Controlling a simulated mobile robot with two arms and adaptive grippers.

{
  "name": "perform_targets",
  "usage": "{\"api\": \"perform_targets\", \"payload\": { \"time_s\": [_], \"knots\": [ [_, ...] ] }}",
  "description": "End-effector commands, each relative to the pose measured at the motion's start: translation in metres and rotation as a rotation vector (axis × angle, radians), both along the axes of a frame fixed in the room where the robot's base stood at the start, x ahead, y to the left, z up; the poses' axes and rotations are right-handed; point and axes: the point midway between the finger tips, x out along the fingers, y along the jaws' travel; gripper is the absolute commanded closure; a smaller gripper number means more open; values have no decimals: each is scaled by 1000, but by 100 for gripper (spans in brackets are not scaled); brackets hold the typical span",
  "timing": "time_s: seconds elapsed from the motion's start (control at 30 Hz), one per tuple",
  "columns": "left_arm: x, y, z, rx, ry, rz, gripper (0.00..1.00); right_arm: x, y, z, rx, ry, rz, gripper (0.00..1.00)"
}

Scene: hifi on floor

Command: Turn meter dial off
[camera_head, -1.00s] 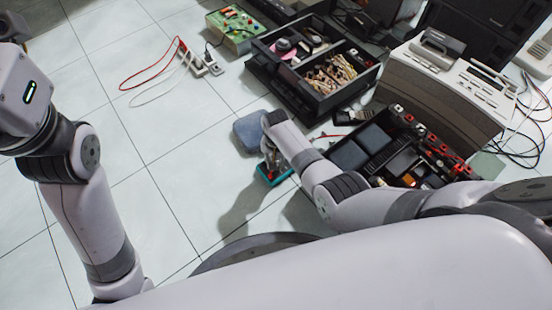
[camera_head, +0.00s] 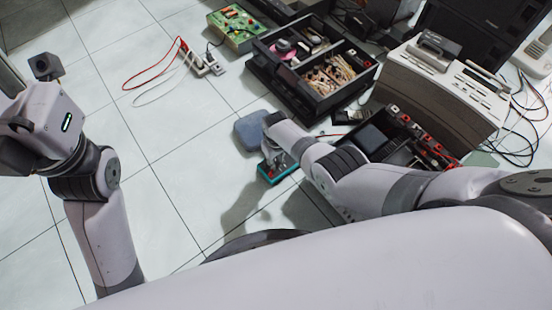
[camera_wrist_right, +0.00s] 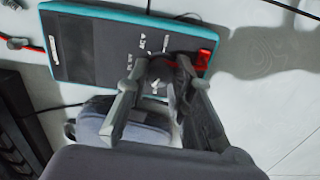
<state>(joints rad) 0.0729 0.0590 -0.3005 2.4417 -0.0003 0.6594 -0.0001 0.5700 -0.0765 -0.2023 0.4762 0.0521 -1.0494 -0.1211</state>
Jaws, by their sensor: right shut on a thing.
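The meter (camera_wrist_right: 92,42) is a dark, flat device with a teal edge lying on the tiled floor. In the right wrist view its face shows white markings and a red part (camera_wrist_right: 203,58) at the right end. My right gripper (camera_wrist_right: 160,80) is over the marked part of the face, its fingers closed around the dial, which they hide. In the head view the teal meter (camera_head: 268,178) shows only in part below my right gripper (camera_head: 274,165). My left arm is at the left; its fingers are not clearly seen.
A blue-grey pouch (camera_head: 250,131) lies beside the meter. A black tray of parts (camera_head: 312,100) and an open toolbox (camera_head: 432,148) stand beyond my right arm. A red and a white cable (camera_head: 150,88) lie on the floor. Bare tiles lie at the left.

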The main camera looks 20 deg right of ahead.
Motion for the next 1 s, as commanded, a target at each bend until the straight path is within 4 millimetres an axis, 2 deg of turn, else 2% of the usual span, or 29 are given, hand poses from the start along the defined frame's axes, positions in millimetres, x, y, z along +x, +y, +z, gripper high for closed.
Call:
{"api": "perform_targets", "payload": {
  "time_s": [0.2, 0.5, 1.0],
  "knots": [
    [0, 0, -2, -2, 5, -1, 62, -1, 1, 0, 1, 1, 185, 100],
    [3, -1, -5, 4, 20, 0, 62, -1, 1, 0, 1, 1, 366, 100],
    [3, 0, -5, 3, 19, -1, 62, -1, 1, 0, 2, 2, 451, 100]
  ]
}}
